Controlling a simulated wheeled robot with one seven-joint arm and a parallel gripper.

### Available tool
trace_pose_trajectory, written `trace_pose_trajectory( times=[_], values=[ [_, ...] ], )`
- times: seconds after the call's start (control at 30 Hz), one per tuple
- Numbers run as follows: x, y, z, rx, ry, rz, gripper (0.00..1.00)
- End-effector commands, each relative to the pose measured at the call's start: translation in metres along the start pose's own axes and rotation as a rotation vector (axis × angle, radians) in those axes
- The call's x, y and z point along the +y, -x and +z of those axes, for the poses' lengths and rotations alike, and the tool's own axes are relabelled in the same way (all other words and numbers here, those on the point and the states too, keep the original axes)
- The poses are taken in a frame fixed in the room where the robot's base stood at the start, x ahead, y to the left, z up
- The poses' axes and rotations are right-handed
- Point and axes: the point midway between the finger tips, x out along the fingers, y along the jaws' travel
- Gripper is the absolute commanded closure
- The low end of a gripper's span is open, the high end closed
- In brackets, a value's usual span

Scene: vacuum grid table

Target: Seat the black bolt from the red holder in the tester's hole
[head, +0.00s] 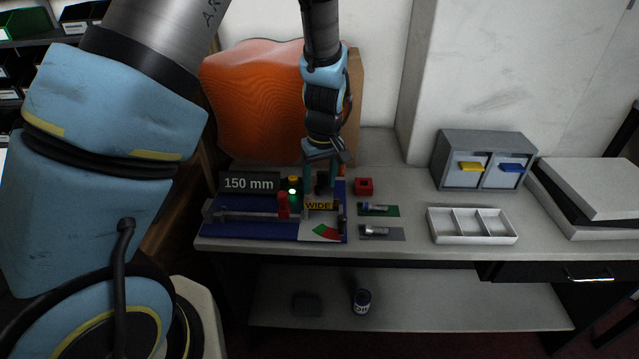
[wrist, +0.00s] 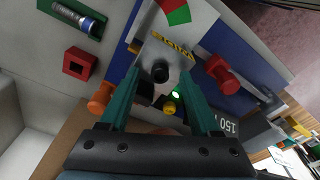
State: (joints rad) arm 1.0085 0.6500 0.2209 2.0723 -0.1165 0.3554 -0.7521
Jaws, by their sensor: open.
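The red holder (head: 364,186) stands on the table right of the tester. In the wrist view the red holder (wrist: 80,63) shows a dark opening and no bolt standing in it. The tester (head: 275,231) is a blue base with a "WIDE" label and a red-green dial. In the head view my gripper (head: 320,178) is over the tester; the hole is hidden.
A "150 mm" sign (head: 249,183) and a lit green lamp (head: 293,191) are at the tester's back. Metal pieces lie on a green plate (head: 392,211) and a grey plate (head: 398,234). A white divided tray (head: 472,239) and a grey drawer box (head: 450,176) stand to the right.

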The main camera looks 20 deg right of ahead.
Motion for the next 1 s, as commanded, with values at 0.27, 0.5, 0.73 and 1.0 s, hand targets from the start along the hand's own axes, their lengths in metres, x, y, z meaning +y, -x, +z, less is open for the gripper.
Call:
trace_pose_trajectory(
  times=[0.27, 0.5, 0.73, 1.0],
  values=[
    [0.001, 0.052, 0.0, 0.004, 0.0, 0.007, 0.36],
    [0.001, 0.089, 0.0, 0.002, 0.001, 0.004, 0.36],
    [0.0, 0.1, 0.0, 0.001, 0.0, 0.001, 0.36],
    [0.0, 0.1, 0.0, 0.001, 0.0, 0.001, 0.36]
  ],
)
